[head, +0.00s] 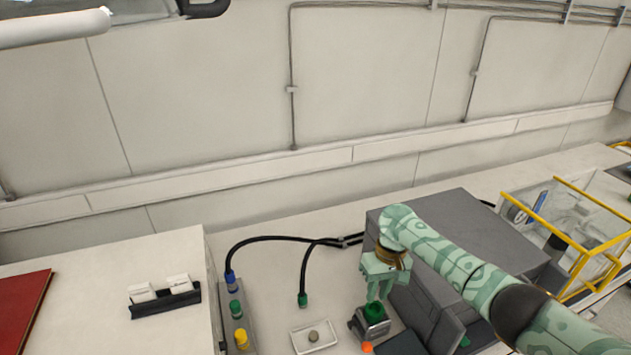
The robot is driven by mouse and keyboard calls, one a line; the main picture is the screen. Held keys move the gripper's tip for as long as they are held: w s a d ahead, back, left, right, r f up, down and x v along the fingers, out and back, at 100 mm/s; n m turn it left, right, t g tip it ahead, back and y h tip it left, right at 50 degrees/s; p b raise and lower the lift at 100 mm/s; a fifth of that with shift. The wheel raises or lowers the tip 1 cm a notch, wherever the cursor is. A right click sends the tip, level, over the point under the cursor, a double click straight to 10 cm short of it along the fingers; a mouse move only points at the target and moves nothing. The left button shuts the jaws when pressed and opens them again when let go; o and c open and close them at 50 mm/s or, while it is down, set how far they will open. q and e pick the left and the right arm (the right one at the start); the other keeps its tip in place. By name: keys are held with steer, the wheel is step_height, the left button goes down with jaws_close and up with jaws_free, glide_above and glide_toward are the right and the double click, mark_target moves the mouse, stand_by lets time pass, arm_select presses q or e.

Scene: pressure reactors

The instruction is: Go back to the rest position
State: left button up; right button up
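My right gripper (378,294) points downward, with its patterned green arm coming in from the right. Its two fingers look apart, and nothing shows between them. The fingertips are just above a green cap or knob (374,312) on a small grey metal device (371,329); whether they touch it I cannot tell. The arm hides part of a large dark grey box-shaped machine (450,215) behind it. My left gripper does not show.
A white tray (302,342) with a small round part lies left of the device. A yellow-framed clear bin (590,215) stands right. A black rack (166,300) and red board (22,305) lie left.

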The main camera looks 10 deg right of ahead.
steer(key=s+a+f+n+t, duration=0.4)
steer(key=s+a+f+n, duration=0.15)
steer(key=s+a, duration=0.45)
steer(key=s+d+r+t+h, duration=0.5)
steer(key=s+d+r+h, duration=0.2)
steer(key=s+d+r, duration=0.75)
steer(key=s+a+f+g+y+b, duration=0.25)
steer(key=f+b, duration=0.25)
steer(key=f, duration=1.5)
steer(key=s+a+f+g+y+b, duration=0.1)
steer(key=s+a+f+b, duration=0.3)
steer(key=f, duration=1.7)
steer(key=s+d+f+m+g+y+b, duration=0.1)
steer(key=s+f+b, duration=0.7)
steer(key=s+f, duration=0.9)
step_height(320, 180, down, 3)
steer(key=shift+d+f+m+g, duration=0.1)
steer(key=shift+d+m+g, duration=0.25)
steer(key=shift+m+g, duration=0.55)
